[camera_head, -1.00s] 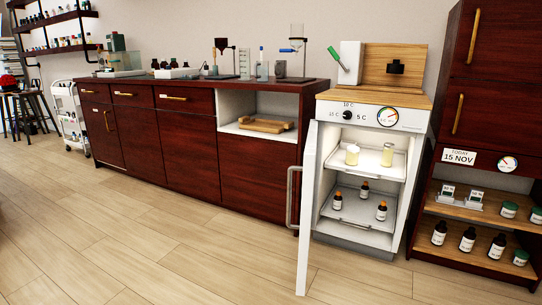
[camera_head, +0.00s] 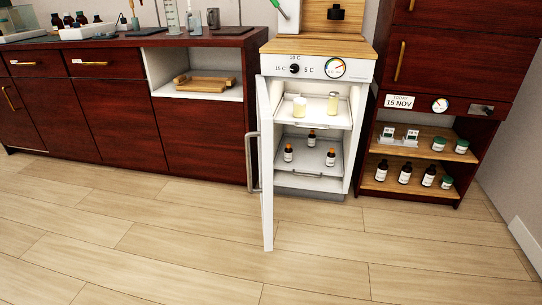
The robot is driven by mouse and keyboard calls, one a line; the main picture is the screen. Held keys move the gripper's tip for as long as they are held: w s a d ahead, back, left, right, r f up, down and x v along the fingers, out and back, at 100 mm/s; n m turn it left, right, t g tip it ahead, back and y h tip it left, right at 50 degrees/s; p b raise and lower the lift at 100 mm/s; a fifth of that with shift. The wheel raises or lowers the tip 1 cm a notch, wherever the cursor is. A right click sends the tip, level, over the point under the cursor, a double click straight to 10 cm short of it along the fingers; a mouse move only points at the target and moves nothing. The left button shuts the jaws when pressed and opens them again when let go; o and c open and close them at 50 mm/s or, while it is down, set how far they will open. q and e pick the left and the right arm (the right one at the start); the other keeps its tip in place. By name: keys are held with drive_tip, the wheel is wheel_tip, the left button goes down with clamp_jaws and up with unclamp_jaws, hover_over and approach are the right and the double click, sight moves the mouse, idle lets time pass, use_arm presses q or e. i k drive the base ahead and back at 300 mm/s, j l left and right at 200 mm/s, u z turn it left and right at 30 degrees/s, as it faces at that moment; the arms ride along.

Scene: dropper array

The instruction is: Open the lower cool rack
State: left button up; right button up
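A small white cooler (camera_head: 350,71) stands between the dark red counter and a tall cabinet. Its door (camera_head: 266,180) is swung open toward me, with a grey bar handle (camera_head: 251,162) on its left side. Neither gripper shows in the view.
The counter (camera_head: 197,120) lies left of the cooler, with an open cubby holding wooden trays (camera_head: 205,83). At right, the cabinet's shelves (camera_head: 385,187) hold bottles and jars. The wooden floor (camera_head: 330,260) in front is clear; the open door juts into it.

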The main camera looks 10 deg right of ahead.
sight(313, 160)
drive_tip(key=i+j+z, duration=0.25)
drive_tip(key=j, duration=0.15)
drive_tip(key=j+z, duration=0.2)
drive_tip(key=j, duration=0.25)
drive_tip(key=i+j+z, duration=0.25)
drive_tip(key=j, duration=0.2)
drive_tip(key=l+u, duration=0.15)
drive_tip(key=u, duration=0.45)
drive_tip(key=i+l, duration=0.05)
